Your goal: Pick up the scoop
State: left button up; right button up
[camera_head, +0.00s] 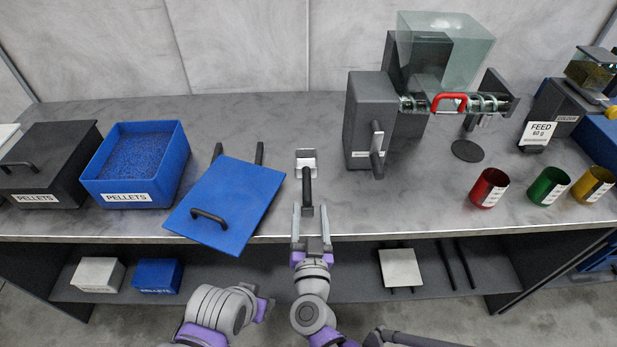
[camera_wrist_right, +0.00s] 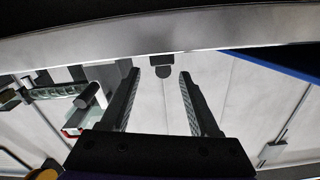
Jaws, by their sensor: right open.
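The scoop has a pale metal head (camera_head: 305,157) and a straight black handle (camera_head: 307,190). It lies on the grey table, its handle pointing toward the front edge. My right gripper (camera_head: 311,222) is open at the table's front edge, its fingers on either side of the line of the handle's near end. In the right wrist view, the dark handle end (camera_wrist_right: 162,71) shows near the tips of the open right gripper (camera_wrist_right: 157,78), in the gap between them. I cannot tell whether anything touches.
A blue lid (camera_head: 232,190) with a black handle lies left of the scoop, overhanging the front edge. A blue pellet bin (camera_head: 165,187) stands further left. A grey feeder machine (camera_head: 368,115) stands at right, with red (camera_head: 487,190), green and yellow cups beyond.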

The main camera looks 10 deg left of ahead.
aim_at(307, 178)
jog(key=x, duration=0.8)
jog(key=shift+w+a+f, duration=0.1)
jog(key=shift+w+a, duration=0.2)
jog(key=shift+c, duration=0.4)
grip_shut()
